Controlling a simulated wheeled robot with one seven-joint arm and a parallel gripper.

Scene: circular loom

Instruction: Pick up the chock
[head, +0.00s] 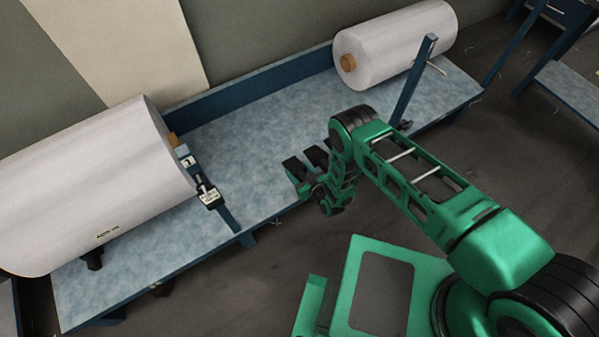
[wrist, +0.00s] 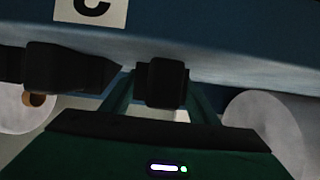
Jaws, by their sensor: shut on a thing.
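My gripper (head: 307,164) is near the middle of the front edge of the blue bench (head: 262,113) in the head view. Its black fingers point up and left from the green wrist. I cannot tell its exact height over the bench. In the wrist view one dark finger (wrist: 165,82) stands in the centre. A black, wedge-shaped piece, the chock (wrist: 95,70), reaches in from the left, its thin end beside that finger. The gripper is shut on it. The grip itself is mostly hidden, and the chock is hard to separate from the black fingers in the head view.
A big white roll (head: 90,190) lies at the left of the bench, with a dark block (head: 92,259) under it. Another white roll (head: 405,42) lies at the back right. A blue post (head: 414,80) stands by it. The bench between the rolls is clear.

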